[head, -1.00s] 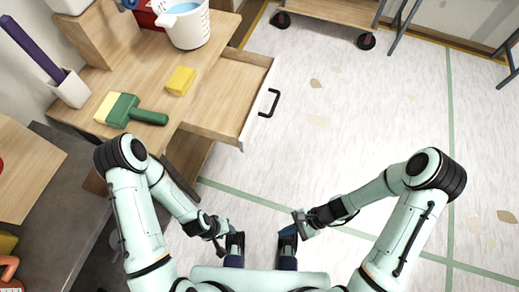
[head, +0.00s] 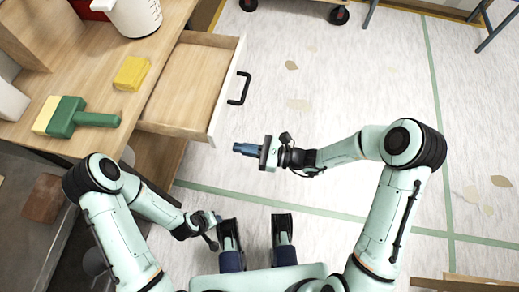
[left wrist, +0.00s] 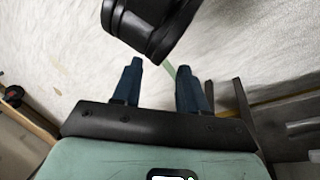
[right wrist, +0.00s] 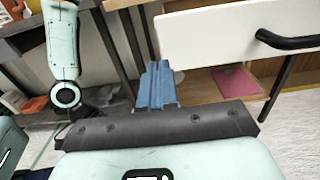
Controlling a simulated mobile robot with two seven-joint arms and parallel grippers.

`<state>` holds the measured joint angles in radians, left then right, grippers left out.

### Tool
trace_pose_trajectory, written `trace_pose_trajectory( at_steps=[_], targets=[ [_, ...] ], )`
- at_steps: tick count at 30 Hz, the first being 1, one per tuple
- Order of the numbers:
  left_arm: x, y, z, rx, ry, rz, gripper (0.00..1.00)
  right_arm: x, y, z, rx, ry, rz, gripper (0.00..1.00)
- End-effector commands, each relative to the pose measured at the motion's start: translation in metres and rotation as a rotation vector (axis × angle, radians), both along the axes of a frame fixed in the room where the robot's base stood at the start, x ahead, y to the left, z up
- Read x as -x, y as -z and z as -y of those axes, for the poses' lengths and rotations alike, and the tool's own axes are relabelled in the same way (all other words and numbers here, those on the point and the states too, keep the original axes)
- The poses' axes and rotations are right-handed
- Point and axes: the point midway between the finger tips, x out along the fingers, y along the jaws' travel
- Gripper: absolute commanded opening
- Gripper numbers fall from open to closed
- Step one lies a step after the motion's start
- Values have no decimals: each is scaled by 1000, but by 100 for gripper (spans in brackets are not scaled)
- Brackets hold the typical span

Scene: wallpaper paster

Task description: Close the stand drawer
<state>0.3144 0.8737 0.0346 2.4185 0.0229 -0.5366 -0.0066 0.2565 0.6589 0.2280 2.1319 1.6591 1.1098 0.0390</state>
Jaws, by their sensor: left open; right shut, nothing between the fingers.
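The stand drawer (head: 187,85) is pulled out of the wooden stand. It looks empty, with a pale front panel and a black bar handle (head: 240,88). In the right wrist view the drawer's white front (right wrist: 222,33) and its handle (right wrist: 285,41) show at the upper right. My right gripper (head: 238,149) is shut and empty, pointing left, a little below and right of the drawer front's near corner, apart from it. Its blue fingers (right wrist: 156,85) are together. My left gripper (left wrist: 158,75) is open and empty, low near my body.
On the stand top (head: 105,65) are a green brush (head: 78,119), a yellow sponge (head: 132,72) and a white measuring bucket (head: 133,15). A wheeled cart stands at the top. A pink item (right wrist: 236,82) lies below the drawer.

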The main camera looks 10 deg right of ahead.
Motion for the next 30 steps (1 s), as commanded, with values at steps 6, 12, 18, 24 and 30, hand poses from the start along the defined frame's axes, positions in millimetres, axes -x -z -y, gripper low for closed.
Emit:
trace_pose_trajectory(
  at_steps=[6, 12, 18, 24, 30],
  targets=[
    [-11, 10, -6, -14, -12, 29, 43, -11, 1, -37, 0, -2, 1, 0],
    [-17, 12, -9, -22, -18, 44, 43, -16, 1, -51, 1, -1, 1, 0],
    [-17, 12, -9, -22, -19, 46, 43, -17, 0, -52, 1, -1, 1, 0],
    [-17, 12, -9, -22, -18, 45, 43, -17, 0, -52, 1, -1, 1, 0],
    [-15, 11, -8, -20, -17, 40, 43, -18, 0, -59, 0, -2, 0, 0]
  ],
)
